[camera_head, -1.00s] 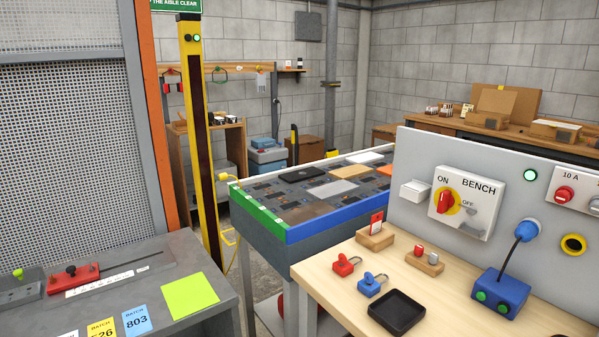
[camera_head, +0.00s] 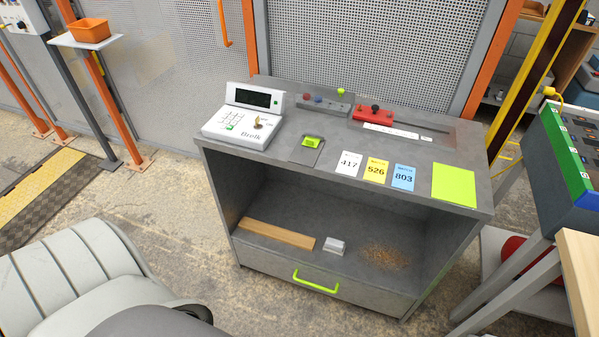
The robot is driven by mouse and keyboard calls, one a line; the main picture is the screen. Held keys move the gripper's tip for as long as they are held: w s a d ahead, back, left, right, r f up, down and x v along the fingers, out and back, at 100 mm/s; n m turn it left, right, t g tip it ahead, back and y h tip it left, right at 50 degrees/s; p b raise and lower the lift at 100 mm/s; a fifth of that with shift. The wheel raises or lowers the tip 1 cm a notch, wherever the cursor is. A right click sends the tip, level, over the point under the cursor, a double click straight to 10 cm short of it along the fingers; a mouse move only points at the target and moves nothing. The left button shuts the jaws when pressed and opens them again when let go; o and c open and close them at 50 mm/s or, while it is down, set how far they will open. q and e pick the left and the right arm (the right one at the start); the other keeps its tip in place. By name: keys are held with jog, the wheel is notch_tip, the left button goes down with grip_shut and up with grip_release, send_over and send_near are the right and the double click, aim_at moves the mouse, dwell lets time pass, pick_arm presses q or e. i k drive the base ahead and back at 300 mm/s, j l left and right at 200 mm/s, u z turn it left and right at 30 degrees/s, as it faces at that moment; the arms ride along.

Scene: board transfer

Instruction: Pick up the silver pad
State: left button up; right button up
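No flat silver pad is plainly visible in the head view now. A small silver-white block (camera_head: 334,246) lies on the lower shelf of the grey bench (camera_head: 460,160), beside a wooden strip (camera_head: 277,234); I cannot tell whether it is the pad. The dark table with the blue and green rim (camera_head: 556,140) shows only in part at the right edge, and most of its top is out of frame. Neither gripper is in view. Only pale grey parts of my own body show at the lower left.
The bench top holds a Brelk keypad device (camera_head: 240,125), a red clamp-like block (camera_head: 373,114), batch cards (camera_head: 376,171) and a lime-green sheet (camera_head: 454,184). A drawer with a green handle (camera_head: 315,283) is shut. A wooden tabletop (camera_head: 582,270) edges in at right. Floor is open at left.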

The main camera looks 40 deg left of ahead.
aim_at(331, 245)
jog(key=u, duration=0.8)
jog(key=k+j, duration=0.15)
jog(key=k, duration=0.2)
jog(key=k+j, duration=0.15)
jog(key=k, duration=0.15)
